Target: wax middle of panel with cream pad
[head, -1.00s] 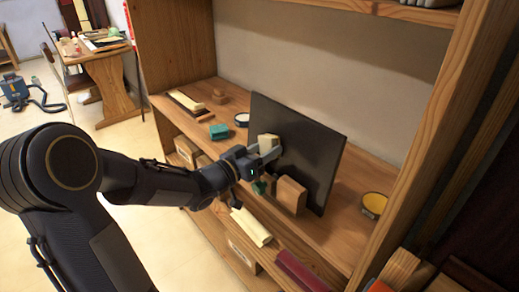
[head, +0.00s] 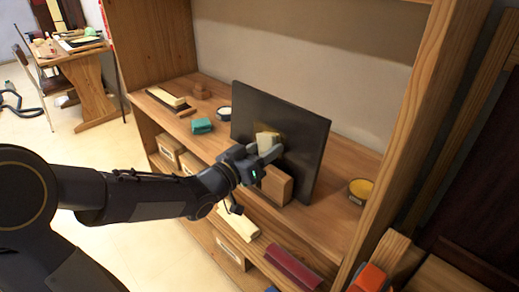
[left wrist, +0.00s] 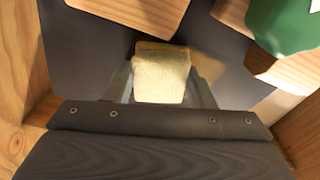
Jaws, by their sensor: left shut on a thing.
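The black panel (head: 305,150) stands upright on the wooden shelf, with a wooden block (head: 276,185) in front of its lower part. My left gripper (head: 267,150) is shut on the cream pad (head: 266,139), in front of the middle of the panel. The pad also shows between the fingers in the left wrist view (left wrist: 160,78). A yellowish-brown patch (left wrist: 208,62) shows on the panel around the pad. Whether the pad presses on the panel cannot be told for sure. My right gripper is not in view.
A teal block (head: 202,125) and a round white-rimmed tin (head: 224,112) lie left of the panel. A yellow tin (head: 360,191) stands to its right. The shelf's wooden upright (head: 405,140) bounds the right side. A lower shelf holds a dark red item (head: 292,266).

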